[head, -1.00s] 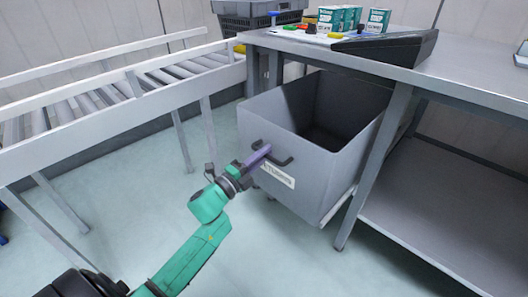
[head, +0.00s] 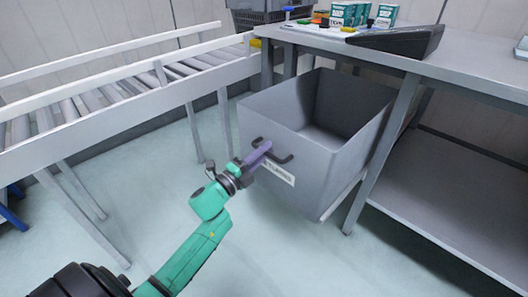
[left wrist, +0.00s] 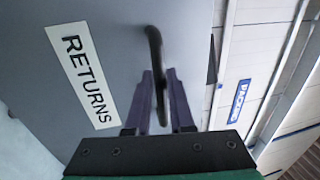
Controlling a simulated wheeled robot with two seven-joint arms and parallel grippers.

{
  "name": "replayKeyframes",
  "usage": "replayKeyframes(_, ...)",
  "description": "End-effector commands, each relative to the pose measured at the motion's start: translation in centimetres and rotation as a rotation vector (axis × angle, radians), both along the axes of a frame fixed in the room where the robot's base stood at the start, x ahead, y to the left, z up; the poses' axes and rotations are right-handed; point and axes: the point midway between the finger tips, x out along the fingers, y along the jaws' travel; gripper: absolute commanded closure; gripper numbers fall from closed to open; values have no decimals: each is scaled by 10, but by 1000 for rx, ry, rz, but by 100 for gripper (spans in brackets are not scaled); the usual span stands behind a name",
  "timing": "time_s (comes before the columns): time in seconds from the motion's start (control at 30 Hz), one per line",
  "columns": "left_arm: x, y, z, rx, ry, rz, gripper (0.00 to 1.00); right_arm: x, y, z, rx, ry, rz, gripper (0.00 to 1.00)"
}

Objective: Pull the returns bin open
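The grey returns bin (head: 290,150) is slid out from under the table, and its empty inside shows. A white RETURNS label (left wrist: 82,75) and a dark bar handle (head: 284,158) are on its front. My left gripper (head: 262,150) is at the handle. In the left wrist view the handle (left wrist: 154,45) runs down between the two purple fingers (left wrist: 160,95), which are close around it. The exact contact is hard to see. My right gripper is in neither view.
A grey table (head: 460,72) stands over and right of the bin, with a lower shelf (head: 440,200). Several teal-and-white boxes (head: 350,14) and a dark sloped device (head: 400,40) sit on top. A roller conveyor (head: 120,95) stands at the left. The floor before the bin is clear.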

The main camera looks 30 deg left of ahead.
Motion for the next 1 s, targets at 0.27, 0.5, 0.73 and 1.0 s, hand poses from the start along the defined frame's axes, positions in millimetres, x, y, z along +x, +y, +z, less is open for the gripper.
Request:
replayKeyframes(0.27, 0, 0, 0, 0, 0, 0, 53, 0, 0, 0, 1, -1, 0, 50)
replayKeyframes(0.5, -11, 4, -2, -2, 2, 2, 53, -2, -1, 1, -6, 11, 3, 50)
replayKeyframes(0.73, -63, 19, -12, -1, 6, 3, 53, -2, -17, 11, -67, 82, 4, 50)
replayKeyframes(1.0, -126, 38, -25, -1, 4, 2, 53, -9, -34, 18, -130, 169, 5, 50)
